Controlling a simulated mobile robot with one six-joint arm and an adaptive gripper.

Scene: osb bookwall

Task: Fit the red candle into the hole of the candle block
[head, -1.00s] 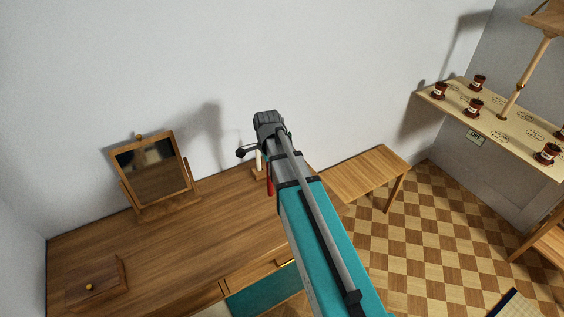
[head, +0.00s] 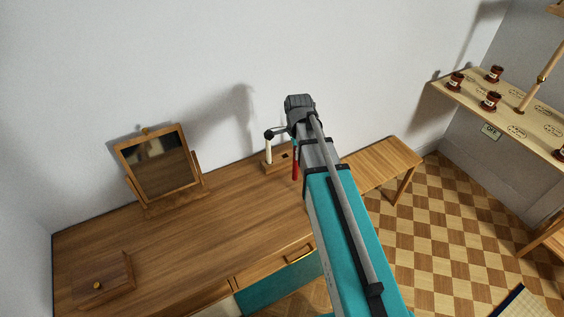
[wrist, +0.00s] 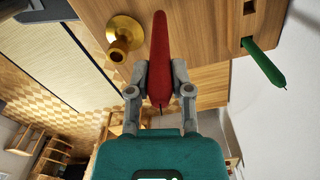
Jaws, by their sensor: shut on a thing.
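The red candle (wrist: 160,45) is held between the two fingers of my gripper (wrist: 160,78) in the wrist view. In the head view the red candle (head: 295,163) hangs roughly upright below my gripper, above the desk and apart from the block. The wooden candle block (head: 274,167) stands on the desk by the wall; it also shows at the top right of the wrist view (wrist: 235,20). A white candle (head: 268,151) stands at its left end. An empty dark hole (head: 284,156) shows beside it. A green candle (wrist: 264,62) stands at its other end.
A brass candlestick (wrist: 124,36) stands close to the red candle in the wrist view. A framed mirror (head: 158,168) and a small wooden box (head: 103,280) are farther left on the desk (head: 210,225). The wall (head: 200,60) is behind the block.

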